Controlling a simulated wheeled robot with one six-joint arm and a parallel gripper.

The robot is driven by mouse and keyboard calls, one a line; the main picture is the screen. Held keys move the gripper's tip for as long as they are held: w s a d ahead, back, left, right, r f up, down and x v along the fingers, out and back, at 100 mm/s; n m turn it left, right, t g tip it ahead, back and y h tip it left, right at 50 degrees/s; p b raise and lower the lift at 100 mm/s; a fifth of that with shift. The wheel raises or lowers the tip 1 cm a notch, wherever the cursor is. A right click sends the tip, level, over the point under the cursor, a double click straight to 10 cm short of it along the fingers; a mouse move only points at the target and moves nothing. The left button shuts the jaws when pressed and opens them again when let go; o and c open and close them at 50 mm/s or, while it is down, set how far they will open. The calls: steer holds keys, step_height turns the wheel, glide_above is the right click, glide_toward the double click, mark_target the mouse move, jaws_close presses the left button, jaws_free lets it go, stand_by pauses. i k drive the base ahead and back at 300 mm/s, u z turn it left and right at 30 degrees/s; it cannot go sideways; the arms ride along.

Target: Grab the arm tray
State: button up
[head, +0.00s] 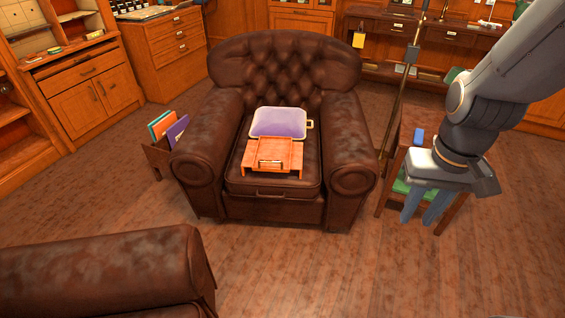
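An orange wooden tray (283,149) with short side legs and a handle-like bar at its front stands on the seat of the brown leather armchair (349,180); it looks like the arm tray. Behind it on the seat lies a pale purple, light-rimmed flat thing (279,123) with a small tan loop at its right. My gripper (419,220) hangs at the right, beyond the chair's right arm, in front of the small side table. Its two blue-grey fingers point down and look a little apart, with nothing seen between them.
A small wooden side table (394,170) holds a blue item (419,135). A thin pole (404,85) stands between chair and table. A rack of folders (158,157) is left of the chair. Another leather seat (110,270) fills the lower left. The floor before the chair is clear.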

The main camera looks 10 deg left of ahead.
mark_target(274, 154)
steer(key=z, duration=0.35)
steer(key=k, duration=0.1)
steer(key=u, duration=1.15)
steer(key=i, duration=1.65)
